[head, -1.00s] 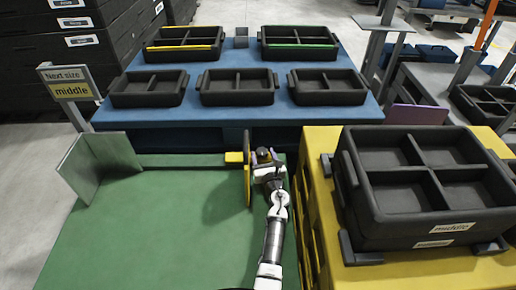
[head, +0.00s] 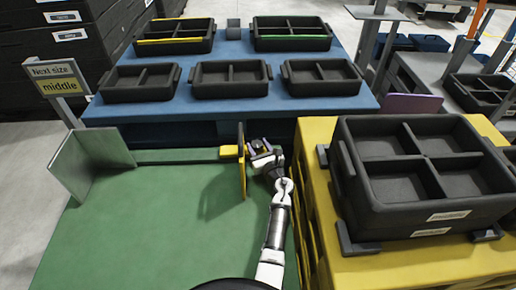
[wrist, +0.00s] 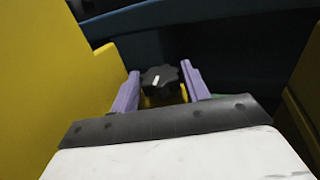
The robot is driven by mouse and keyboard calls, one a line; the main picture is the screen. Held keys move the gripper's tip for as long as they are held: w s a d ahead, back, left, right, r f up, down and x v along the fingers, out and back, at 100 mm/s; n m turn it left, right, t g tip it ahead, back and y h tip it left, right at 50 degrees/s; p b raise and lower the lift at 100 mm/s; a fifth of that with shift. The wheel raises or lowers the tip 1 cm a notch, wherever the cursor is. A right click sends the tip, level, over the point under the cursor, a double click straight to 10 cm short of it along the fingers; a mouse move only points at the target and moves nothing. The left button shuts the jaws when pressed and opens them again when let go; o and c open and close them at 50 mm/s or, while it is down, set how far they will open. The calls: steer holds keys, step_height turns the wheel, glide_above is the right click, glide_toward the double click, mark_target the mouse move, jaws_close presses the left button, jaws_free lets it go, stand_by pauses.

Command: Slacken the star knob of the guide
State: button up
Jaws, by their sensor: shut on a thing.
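The star knob (wrist: 160,80) is black with a white mark and sits between the two purple fingers of my gripper (wrist: 158,92) in the wrist view. My gripper is shut on it; in the head view my gripper (head: 262,149) is at the guide's right side and largely hides the knob. The guide is a yellow upright plate (head: 242,168) with a yellow block (head: 229,151) on its left, at the far edge of the green table (head: 150,225). In the wrist view the yellow plate (wrist: 45,80) fills the left side.
A yellow stand (head: 322,220) with stacked black crates (head: 345,190) is close on my arm's right. A grey plate (head: 85,165) stands at the table's left. Behind is a blue table (head: 215,108) with black trays. A sign reading "Next size middle" (head: 57,82) stands at left.

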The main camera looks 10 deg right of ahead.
mark_target(259, 146)
steer(key=shift+d+n+g+y+b, duration=0.15)
steer(key=shift+n+g+y+b, duration=0.15)
steer(key=shift+n+y+b, duration=0.65)
steer(key=shift+y+p, duration=0.25)
steer(key=shift+p, duration=0.2)
steer(key=o, duration=0.7)
step_height(259, 146, up, 20)
steer(key=p, duration=0.4)
